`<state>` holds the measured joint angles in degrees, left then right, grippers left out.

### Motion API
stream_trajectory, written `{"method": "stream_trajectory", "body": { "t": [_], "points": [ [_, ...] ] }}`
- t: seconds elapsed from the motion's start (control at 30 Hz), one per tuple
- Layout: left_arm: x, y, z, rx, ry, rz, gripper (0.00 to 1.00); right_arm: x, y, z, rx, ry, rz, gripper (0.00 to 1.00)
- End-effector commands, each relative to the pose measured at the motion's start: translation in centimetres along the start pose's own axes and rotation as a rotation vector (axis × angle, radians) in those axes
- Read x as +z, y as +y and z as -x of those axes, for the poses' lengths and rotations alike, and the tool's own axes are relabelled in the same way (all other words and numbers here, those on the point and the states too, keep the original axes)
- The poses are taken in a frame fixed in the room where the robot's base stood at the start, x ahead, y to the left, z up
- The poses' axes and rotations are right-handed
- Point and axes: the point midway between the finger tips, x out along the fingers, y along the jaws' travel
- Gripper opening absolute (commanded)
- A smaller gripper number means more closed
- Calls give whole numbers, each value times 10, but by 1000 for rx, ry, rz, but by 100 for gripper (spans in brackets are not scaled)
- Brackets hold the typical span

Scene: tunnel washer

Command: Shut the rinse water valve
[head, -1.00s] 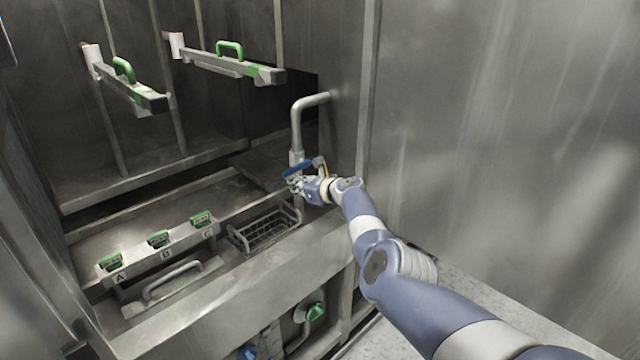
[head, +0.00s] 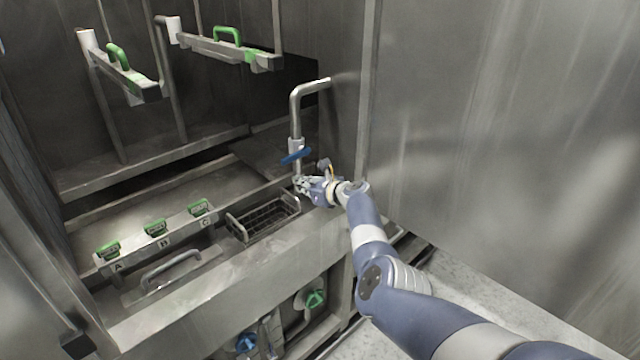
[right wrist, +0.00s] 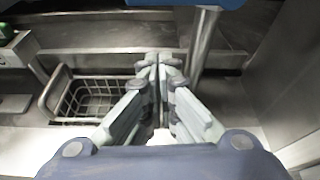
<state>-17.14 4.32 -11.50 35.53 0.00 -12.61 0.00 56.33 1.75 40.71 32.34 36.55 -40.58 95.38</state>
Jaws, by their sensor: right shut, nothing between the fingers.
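A blue valve lever (head: 296,157) sits across the upright grey pipe that bends into the right wall. No label on it can be read. The lever lies crosswise to the pipe, slightly tilted. My right gripper (head: 299,183) is just below the lever, beside the pipe, and apart from the lever. In the right wrist view the gripper's fingers (right wrist: 158,62) are together with nothing between them. The pipe (right wrist: 204,45) stands just right of the fingertips there, and a blue edge of the lever (right wrist: 200,2) shows at the top. My left gripper is not in view.
A wire basket (head: 262,219) hangs left of the gripper; it also shows in the right wrist view (right wrist: 50,95). Green clips (head: 155,228) sit on a ledge marked A, B, C. Below are a blue knob (head: 247,343) and a green knob (head: 316,299). Green-handled bars (head: 215,50) project above.

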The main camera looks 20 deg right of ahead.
Motion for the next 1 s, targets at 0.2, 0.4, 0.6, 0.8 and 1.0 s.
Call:
{"method": "stream_trajectory", "body": {
  "t": [0.2, 0.4, 0.6, 0.8, 1.0],
  "points": [
    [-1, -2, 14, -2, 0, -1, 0, 1, 0, 20, 0, 1, 0, 0],
    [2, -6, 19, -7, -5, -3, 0, 0, 0, 40, 0, 0, 1, 0],
    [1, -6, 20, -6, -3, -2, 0, -1, 0, 59, 1, 1, 1, 0],
    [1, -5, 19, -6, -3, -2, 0, -1, 0, 74, 1, 0, 0, 0],
    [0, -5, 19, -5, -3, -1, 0, -1, 0, 79, 3, 2, -2, 0]
  ]
}}
